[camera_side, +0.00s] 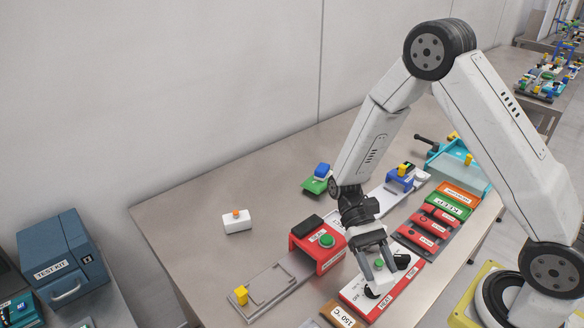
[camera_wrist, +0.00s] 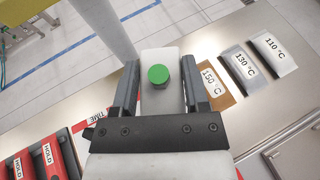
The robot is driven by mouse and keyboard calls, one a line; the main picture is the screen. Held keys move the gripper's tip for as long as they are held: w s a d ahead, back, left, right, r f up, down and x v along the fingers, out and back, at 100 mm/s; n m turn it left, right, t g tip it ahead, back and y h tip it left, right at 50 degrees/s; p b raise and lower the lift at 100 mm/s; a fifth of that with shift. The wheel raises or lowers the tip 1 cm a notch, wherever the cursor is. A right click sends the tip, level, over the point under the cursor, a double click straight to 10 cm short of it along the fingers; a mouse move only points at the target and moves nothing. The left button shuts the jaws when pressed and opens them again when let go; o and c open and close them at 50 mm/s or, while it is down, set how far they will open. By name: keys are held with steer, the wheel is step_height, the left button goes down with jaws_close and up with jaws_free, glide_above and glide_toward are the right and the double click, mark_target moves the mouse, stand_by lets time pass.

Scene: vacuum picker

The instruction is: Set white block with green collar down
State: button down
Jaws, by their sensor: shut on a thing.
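The white block with green collar (camera_wrist: 170,55) is between the two fingers of my gripper (camera_wrist: 160,66) in the wrist view. Its round green top faces the camera. In the side view, the green top (camera_side: 379,264) shows between the fingers of my gripper (camera_side: 379,270), above or at the red and white HEAT unit (camera_side: 377,303). The fingers hide most of the block there. I cannot tell whether its underside touches anything.
A white block with an orange top (camera_side: 237,223) stands alone on the bench. A red stand with a green button (camera_side: 326,241) is left of my gripper. A 150 °C plate (camera_side: 343,315) lies in front. Red HOLD pieces (camera_side: 422,240) are at right. The bench's left part is mostly clear.

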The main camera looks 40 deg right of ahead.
steer(key=shift+w+a+r+m+t+y, duration=0.2)
steer(key=shift+w+m+t+y, duration=0.15)
steer(key=shift+m+y, duration=0.5)
steer(key=w+d+r+m+t+y, duration=0.2)
steer(key=w+r+m+t+y, duration=0.1)
steer(key=w+m+t, duration=0.45)
steer(key=w+d+r+m+t+y, duration=0.2)
steer(key=w+d+m+t+y, duration=0.1)
steer(key=w+m+t, duration=0.5)
steer(key=shift+m+t+h, duration=0.25)
steer(key=shift+m+t, duration=0.05)
steer(key=shift+t, duration=0.2)
steer(key=w+f, duration=0.5)
steer(key=w, duration=0.2)
steer(key=w+f, duration=0.3)
steer(key=w, duration=0.1)
steer(key=shift+w+a+f, duration=0.2)
steer(key=shift+a+f, duration=0.15)
steer(key=shift+w+f, duration=0.35)
steer(key=shift+w+f, duration=0.25)
steer(key=shift+f, duration=1.6)
